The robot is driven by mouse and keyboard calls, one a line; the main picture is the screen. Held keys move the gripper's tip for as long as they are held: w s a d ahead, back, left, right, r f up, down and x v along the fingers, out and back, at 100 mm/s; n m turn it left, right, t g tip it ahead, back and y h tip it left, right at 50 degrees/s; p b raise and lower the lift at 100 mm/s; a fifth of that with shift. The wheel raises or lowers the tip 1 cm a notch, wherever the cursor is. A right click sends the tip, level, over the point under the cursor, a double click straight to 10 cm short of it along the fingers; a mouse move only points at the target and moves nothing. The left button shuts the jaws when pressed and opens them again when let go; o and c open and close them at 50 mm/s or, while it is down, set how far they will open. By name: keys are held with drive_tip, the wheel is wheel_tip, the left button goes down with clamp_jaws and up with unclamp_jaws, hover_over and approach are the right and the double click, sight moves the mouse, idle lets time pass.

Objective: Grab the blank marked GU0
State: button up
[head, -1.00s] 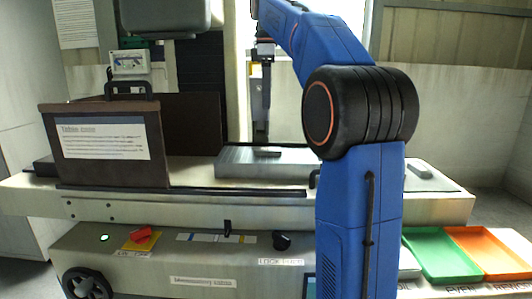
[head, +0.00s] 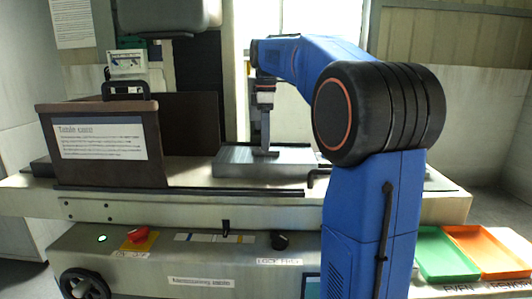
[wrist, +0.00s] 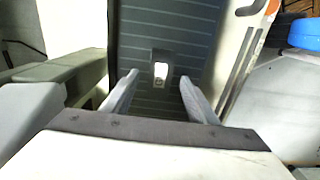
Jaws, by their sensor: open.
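A small dark blank (wrist: 159,61) with a pale patch on its top lies on a grooved grey plate (wrist: 205,30) in the wrist view; its marking is too small to read. My gripper (wrist: 160,79) is open, with one finger to each side of the blank's near end and nothing between the pads. In the head view my gripper (head: 265,146) points down, low over the grey plate (head: 235,162), and mostly hides the blank there. I cannot tell whether the fingers touch it.
A brown cover (head: 100,168) with a handle and label stands left of the plate. A green tray (head: 446,256) and an orange tray (head: 492,250) sit at the lower right. A red switch (head: 137,235) and a black knob (head: 280,241) are on the machine's front panel.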

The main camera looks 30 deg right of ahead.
drive_tip(key=shift+f, duration=1.1)
clamp_jaws()
drive_tip(key=shift+r, duration=0.1)
